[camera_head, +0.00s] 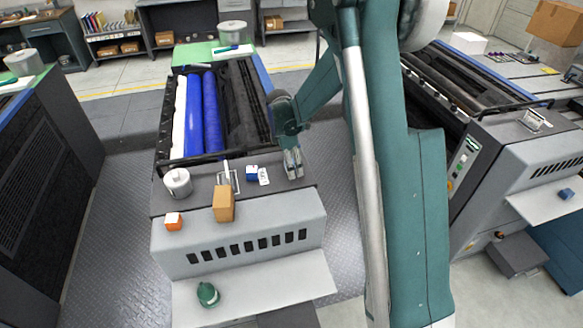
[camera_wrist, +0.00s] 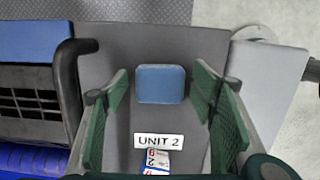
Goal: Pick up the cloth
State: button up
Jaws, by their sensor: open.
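In the wrist view the blue item (camera_wrist: 161,83) shows as a flat, rounded rectangle between the green fingers.
A brown box (camera_head: 223,203), an orange box (camera_head: 173,221) and a grey canister (camera_head: 177,182) stand left on the deck. Blue rollers (camera_head: 212,112) lie behind.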

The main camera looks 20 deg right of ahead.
jog(key=c, duration=0.8)
jog(key=shift+c, duration=0.2)
jog(key=shift+r, duration=0.15)
jog(key=shift+r+b, duration=0.45)
jog(key=shift+r, duration=4.45)
